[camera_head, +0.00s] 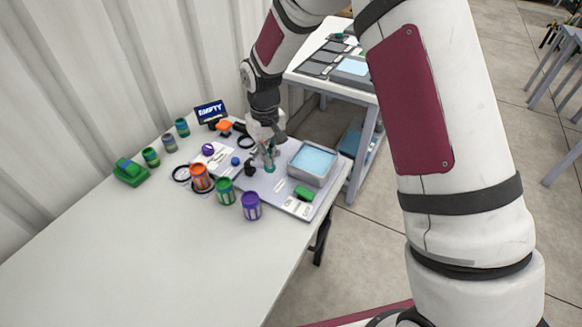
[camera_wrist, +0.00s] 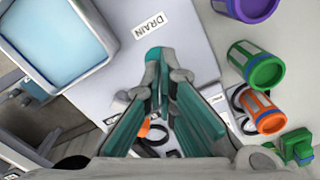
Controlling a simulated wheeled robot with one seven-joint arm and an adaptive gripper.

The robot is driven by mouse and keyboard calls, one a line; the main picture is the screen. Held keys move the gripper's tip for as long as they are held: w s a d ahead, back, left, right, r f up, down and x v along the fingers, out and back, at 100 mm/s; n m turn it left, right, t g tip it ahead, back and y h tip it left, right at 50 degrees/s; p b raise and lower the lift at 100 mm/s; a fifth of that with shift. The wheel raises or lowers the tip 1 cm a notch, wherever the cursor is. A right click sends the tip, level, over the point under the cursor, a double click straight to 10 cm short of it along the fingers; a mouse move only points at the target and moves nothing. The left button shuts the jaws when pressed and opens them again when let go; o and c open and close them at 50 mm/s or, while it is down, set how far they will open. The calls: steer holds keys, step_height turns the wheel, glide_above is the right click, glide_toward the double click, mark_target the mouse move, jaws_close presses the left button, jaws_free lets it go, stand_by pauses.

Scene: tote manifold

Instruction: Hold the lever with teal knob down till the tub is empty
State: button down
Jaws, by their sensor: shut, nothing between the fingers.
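The grey tub (camera_head: 294,171) stands on the pale panel, with a light blue surface inside. Its rim also shows at upper left in the wrist view (camera_wrist: 108,38). My gripper (camera_head: 268,168) points down over the panel, left of the tub, shut and empty. In the wrist view, the fingers (camera_wrist: 155,72) close together beside a DRAIN label (camera_wrist: 141,26). A teal patch shows at the fingertips, but I cannot tell whether it is the lever's knob or the finger pads. The lever's arm is hidden, and contact is unclear.
A small screen (camera_head: 209,112) reads EMPTY. Orange (camera_head: 200,178), green (camera_head: 224,191) and purple (camera_head: 251,206) striped cups stand in front of the panel. Purple (camera_head: 208,150) and blue (camera_head: 235,161) knobs are left of my gripper. The table's near part is clear.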

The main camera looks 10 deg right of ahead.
steer(key=shift+f+b, duration=0.65)
steer(key=shift+f, duration=1.1)
steer(key=shift+r, duration=0.1)
stand_by(2.6)
steer(key=shift+r+p, duration=1)
steer(key=shift+r, duration=1.9)
